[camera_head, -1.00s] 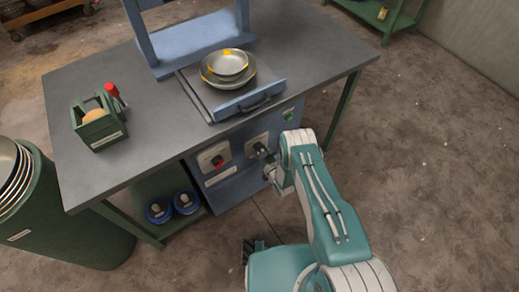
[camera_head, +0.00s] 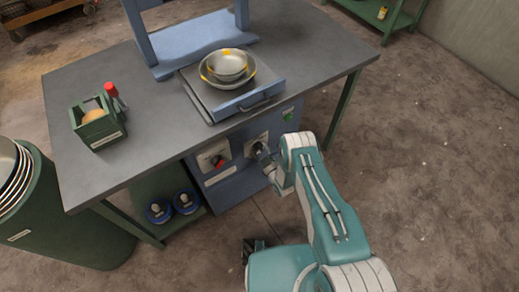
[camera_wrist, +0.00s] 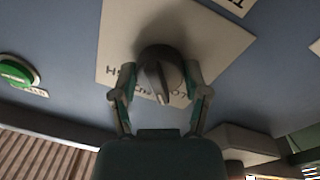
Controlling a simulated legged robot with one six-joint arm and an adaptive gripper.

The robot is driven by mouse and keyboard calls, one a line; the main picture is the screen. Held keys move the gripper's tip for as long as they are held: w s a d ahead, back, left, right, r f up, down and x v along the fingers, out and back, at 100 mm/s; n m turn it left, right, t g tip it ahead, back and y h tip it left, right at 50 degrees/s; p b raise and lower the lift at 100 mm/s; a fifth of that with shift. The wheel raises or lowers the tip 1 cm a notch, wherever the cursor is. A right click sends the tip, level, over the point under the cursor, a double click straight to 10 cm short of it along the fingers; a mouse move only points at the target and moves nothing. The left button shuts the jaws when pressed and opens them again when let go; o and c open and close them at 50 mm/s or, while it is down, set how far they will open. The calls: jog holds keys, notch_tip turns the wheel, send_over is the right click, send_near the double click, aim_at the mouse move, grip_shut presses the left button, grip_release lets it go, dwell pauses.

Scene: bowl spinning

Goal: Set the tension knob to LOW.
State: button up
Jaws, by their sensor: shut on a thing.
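A dark grey round knob (camera_wrist: 158,62) sits on a pale label plate (camera_wrist: 222,48) on the blue front panel. A light pointer line on the knob points down in the wrist view, close to printed letters that read partly as "LO". An "H" shows further left; the rest is hidden by the knob and fingers. My gripper (camera_wrist: 160,80) is shut on the knob, one finger on each side. In the head view my gripper (camera_head: 268,164) reaches the right-hand knob plate, and the arm hides part of it.
A second plate with a red-marked knob (camera_head: 217,161) is to the left. A green button (camera_wrist: 16,70) is near. Above, a metal bowl (camera_head: 228,63) sits on a dish behind a drawer-like front with a handle (camera_head: 255,103).

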jog(key=shift+w+a+r+n, duration=0.1)
jog(key=shift+n, duration=0.6)
jog(key=o, duration=1.2)
jog(key=shift+a, duration=0.1)
jog(key=shift+c, duration=0.2)
jog(key=shift+s+d, duration=0.25)
jog(key=v, duration=1.1)
jog(key=shift+s+f, duration=0.25)
